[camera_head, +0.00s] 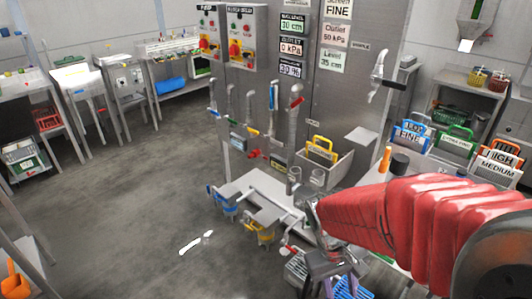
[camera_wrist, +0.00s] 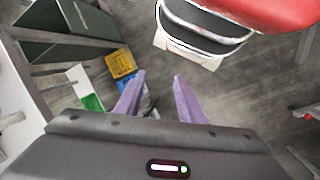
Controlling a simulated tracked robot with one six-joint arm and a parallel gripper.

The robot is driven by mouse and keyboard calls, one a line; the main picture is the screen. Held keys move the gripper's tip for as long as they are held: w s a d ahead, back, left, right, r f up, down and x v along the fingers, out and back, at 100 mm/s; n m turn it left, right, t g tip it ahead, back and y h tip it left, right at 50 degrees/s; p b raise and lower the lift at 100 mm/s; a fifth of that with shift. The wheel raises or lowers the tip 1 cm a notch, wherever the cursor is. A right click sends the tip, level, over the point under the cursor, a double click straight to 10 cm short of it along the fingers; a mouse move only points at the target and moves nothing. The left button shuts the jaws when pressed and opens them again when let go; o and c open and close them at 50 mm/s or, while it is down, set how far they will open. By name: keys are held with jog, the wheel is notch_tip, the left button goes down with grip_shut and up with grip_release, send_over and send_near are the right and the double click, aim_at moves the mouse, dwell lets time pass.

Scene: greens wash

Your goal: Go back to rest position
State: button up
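My gripper (camera_head: 328,262) is low in the head view, at the end of my red-sleeved arm, in front of the steel machine (camera_head: 342,85). Its fingertips are hard to make out there. In the wrist view the two purple fingers (camera_wrist: 160,90) stand apart, with nothing between them but the grey floor beyond. The gripper is open and empty.
Yellow (camera_wrist: 121,64) and green (camera_wrist: 92,102) items lie below and left of the fingers in the wrist view. Labelled baskets (camera_head: 412,135) stand on the right-hand bench. Benches line the left wall.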

jog(key=s+a+r+m+t+y, duration=0.1)
jog(key=s+r+t, duration=0.1)
jog(key=r, duration=0.6)
jog(key=s+a+r+m+t+y, duration=0.1)
jog(key=s+r+t, duration=0.1)
jog(key=r+t, duration=0.3)
notch_tip(320, 180, up, 4)
jog(key=shift+s+f+m+y, duration=0.2)
jog(key=shift+f+m+y, duration=0.1)
jog(key=shift+m, duration=0.1)
dwell(0.8)
